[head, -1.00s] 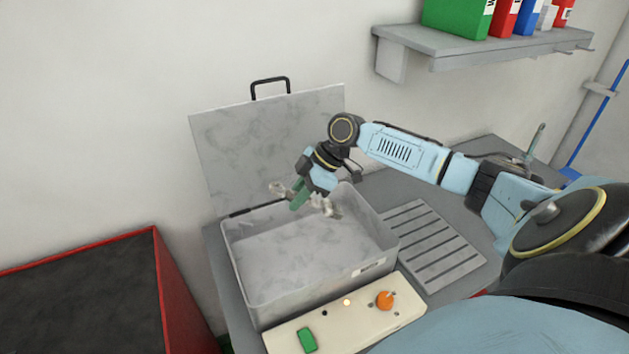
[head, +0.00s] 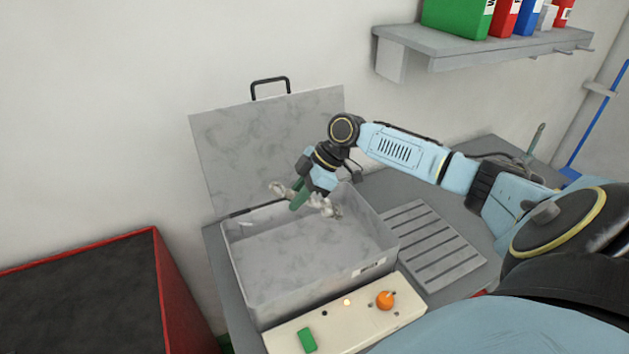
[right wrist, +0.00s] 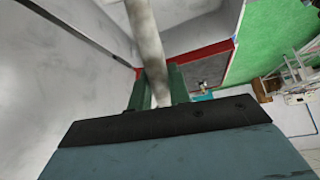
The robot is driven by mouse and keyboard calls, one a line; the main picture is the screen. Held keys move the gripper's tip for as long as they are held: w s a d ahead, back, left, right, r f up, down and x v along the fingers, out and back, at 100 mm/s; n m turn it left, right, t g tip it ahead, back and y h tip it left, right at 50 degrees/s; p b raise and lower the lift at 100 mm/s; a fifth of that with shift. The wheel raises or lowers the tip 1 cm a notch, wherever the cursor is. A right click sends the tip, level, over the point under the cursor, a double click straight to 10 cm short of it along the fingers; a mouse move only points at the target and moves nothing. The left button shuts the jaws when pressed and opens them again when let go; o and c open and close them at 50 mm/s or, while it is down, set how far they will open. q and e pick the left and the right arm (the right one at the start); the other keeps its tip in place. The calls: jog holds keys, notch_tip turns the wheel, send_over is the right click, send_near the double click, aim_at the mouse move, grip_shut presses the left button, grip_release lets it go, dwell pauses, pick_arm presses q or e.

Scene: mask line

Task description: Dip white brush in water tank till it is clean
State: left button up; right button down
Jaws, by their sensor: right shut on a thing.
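My right gripper (head: 299,199) has green fingers and is shut on a long, pale brush with grey stains (head: 325,205). It holds the brush over the back part of the open grey tank (head: 325,285). The brush sticks out on both sides of the fingers, and its shaft shows between the fingers in the right wrist view (right wrist: 146,40). Which end carries the bristles is too small to tell. The tank's lid (head: 262,140) with a black handle stands open against the wall. The water surface is hard to make out. My left gripper is not in view.
A cream control panel (head: 335,326) with a green switch (head: 307,340) and an orange knob (head: 385,299) sits in front of the tank. A slotted grate (head: 425,245) lies to its right. A red-edged dark box (head: 160,290) stands left. A shelf (head: 470,45) holds binders.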

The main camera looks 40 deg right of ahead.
aim_at(290, 190)
jog(key=shift+r+p, duration=0.8)
jog(key=shift+r, duration=1.2)
